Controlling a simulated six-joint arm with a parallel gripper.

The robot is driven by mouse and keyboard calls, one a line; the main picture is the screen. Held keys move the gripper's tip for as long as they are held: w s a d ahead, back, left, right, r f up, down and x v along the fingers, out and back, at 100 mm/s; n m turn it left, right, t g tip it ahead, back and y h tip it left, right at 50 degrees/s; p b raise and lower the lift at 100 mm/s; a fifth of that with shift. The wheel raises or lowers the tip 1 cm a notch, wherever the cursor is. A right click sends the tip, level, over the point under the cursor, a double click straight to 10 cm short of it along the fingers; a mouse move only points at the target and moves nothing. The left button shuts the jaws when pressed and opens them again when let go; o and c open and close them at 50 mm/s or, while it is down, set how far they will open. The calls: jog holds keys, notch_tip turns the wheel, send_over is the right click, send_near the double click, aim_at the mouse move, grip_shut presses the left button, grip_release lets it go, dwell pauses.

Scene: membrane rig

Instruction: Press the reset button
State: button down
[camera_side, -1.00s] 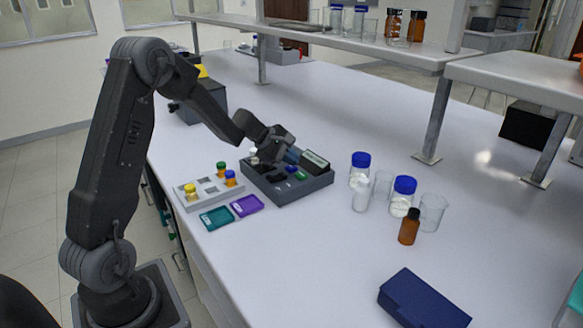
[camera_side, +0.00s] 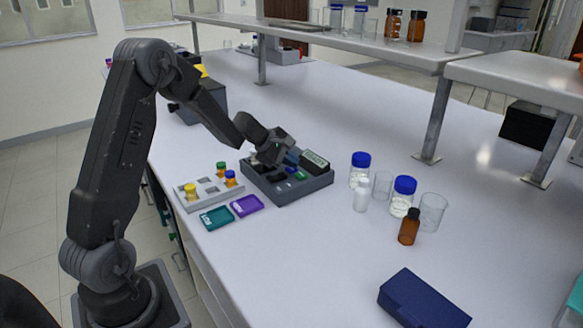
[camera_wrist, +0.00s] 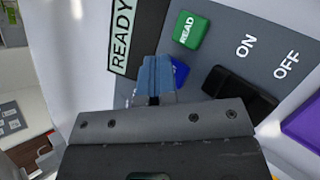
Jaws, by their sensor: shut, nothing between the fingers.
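The membrane rig (camera_side: 305,190) is a dark grey box on the bench in the side view. Its panel carries a display reading READY (camera_wrist: 121,38), a green READ button (camera_wrist: 190,30), and a black rocker switch (camera_wrist: 238,92) with ON and OFF beside it.
A grey rack (camera_side: 208,190) with capped vials stands left of the rig, with teal (camera_side: 216,217) and purple (camera_side: 247,205) plates in front. Blue-capped jars (camera_side: 402,198), beakers and a brown bottle (camera_side: 409,227) stand to the right.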

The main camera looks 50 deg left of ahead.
aim_at(291, 169)
jog(key=shift+r, duration=0.9)
jog(key=shift+r, duration=2.5)
